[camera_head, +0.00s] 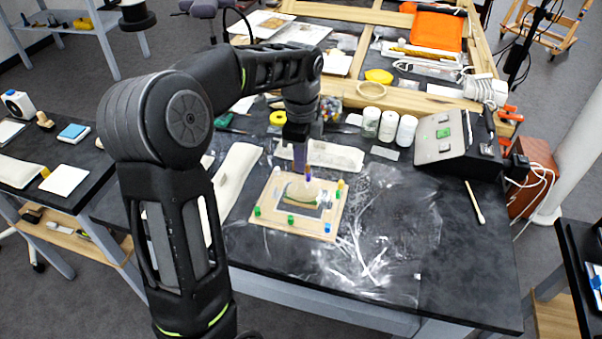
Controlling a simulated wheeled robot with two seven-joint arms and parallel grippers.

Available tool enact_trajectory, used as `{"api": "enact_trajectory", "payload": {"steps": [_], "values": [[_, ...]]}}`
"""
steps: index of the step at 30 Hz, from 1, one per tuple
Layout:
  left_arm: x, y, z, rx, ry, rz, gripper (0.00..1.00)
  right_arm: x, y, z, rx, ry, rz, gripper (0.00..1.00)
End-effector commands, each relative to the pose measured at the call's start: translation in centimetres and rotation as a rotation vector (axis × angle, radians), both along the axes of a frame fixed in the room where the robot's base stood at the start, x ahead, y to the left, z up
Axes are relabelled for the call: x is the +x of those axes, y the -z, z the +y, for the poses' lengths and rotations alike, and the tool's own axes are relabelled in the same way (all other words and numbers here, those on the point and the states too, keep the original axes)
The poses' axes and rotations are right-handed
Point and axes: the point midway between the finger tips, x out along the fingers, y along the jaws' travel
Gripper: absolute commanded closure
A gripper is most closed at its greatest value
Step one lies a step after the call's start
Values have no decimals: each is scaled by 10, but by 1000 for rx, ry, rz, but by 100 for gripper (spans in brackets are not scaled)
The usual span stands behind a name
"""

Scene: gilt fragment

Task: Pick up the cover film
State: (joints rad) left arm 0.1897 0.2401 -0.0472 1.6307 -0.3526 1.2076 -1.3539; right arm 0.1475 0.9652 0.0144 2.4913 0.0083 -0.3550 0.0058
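A clear, crinkled sheet that looks like the cover film (395,228) lies spread on the black table, just right of the wooden board. The wooden board (262,233) bears a pale and green fragment (301,192) with small green, blue and yellow pegs around it. My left arm comes in from the left and bends down over the board. Its gripper (303,172) points down above the fragment's back edge, left of the clear sheet. Whether its fingers are apart is too small to tell, and contact with the fragment is unclear. My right gripper is out of view.
A grey control box (450,140) stands at the right, with white jars (387,126) to its left. A swab stick (475,202) lies near the right edge. A rolled cream cloth (236,180) lies left of the board. The front right of the table (450,290) is clear.

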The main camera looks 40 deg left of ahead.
Motion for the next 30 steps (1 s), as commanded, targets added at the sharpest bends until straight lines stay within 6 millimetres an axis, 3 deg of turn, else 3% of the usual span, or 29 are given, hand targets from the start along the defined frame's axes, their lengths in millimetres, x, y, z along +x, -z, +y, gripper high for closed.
{"api": "enact_trajectory", "payload": {"steps": [3, 9, 30], "values": [[1, -23, 0, 0, 1, -4, 100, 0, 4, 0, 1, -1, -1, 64], [0, -47, 0, 1, 1, -2, 100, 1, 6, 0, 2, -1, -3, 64], [0, -50, -1, 0, 3, 0, 100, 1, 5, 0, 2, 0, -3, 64]]}}
